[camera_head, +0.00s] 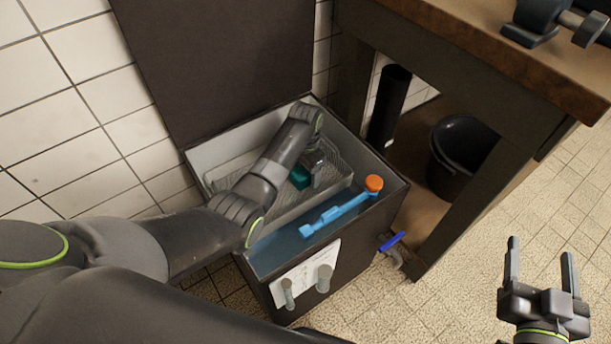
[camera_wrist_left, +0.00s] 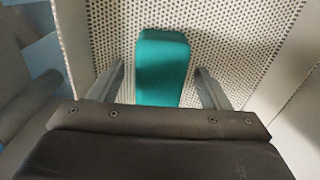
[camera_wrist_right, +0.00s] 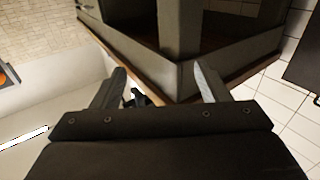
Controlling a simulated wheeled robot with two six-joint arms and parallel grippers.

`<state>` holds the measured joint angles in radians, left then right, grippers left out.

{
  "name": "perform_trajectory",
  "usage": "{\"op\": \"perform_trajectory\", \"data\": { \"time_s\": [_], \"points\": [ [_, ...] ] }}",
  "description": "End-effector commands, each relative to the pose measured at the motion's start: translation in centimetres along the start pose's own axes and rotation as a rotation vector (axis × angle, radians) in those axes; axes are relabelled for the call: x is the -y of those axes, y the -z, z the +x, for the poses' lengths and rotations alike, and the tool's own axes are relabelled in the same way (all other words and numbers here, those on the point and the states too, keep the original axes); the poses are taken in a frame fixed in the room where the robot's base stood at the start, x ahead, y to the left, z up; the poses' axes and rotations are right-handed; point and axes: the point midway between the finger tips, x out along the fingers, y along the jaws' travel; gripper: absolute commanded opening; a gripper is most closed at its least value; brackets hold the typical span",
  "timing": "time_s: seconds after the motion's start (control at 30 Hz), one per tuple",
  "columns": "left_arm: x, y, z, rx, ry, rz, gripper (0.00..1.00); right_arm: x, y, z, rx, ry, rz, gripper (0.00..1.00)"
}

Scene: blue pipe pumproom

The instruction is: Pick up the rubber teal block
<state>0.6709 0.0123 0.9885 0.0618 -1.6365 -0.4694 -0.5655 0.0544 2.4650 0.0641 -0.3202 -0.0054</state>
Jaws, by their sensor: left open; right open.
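The teal block (camera_head: 299,177) lies in a perforated metal tray (camera_head: 341,176) inside an open dark box. It is partly hidden by my left arm in the head view. In the left wrist view the teal block (camera_wrist_left: 162,66) shows between the two open fingers of my left gripper (camera_wrist_left: 160,85), with a gap on each side. My left gripper (camera_head: 310,178) reaches down into the tray over the block. My right gripper (camera_head: 541,258) is open and empty, out over the floor at the right.
A blue tool with an orange end (camera_head: 345,209) lies in the box's front compartment. The raised dark lid (camera_head: 215,60) stands behind. A wooden-topped bench (camera_head: 500,60) is to the right, with a black bucket (camera_head: 462,150) beneath. The tiled floor at right is clear.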

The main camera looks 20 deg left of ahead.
Motion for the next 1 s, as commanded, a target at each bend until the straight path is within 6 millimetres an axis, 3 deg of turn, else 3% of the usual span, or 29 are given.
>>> {"op": "perform_trajectory", "data": {
  "time_s": [0.2,0.5,0.9,1.0],
  "points": [
    [0.0,0.0,0.6,0.000,0.000,0.000,0.71,0.0,1.9,0.1,-0.107,-0.002,-0.017,0.69],
    [0.0,0.0,0.7,0.000,0.000,0.000,0.70,0.0,2.2,0.1,-0.119,-0.003,-0.019,0.69],
    [0.0,0.0,0.6,0.000,0.000,0.000,0.17,0.0,2.2,0.1,-0.118,-0.002,-0.018,0.69],
    [0.0,0.0,0.6,-0.001,0.000,0.000,0.17,0.0,2.2,0.1,-0.118,-0.002,-0.018,0.69]
  ]
}}
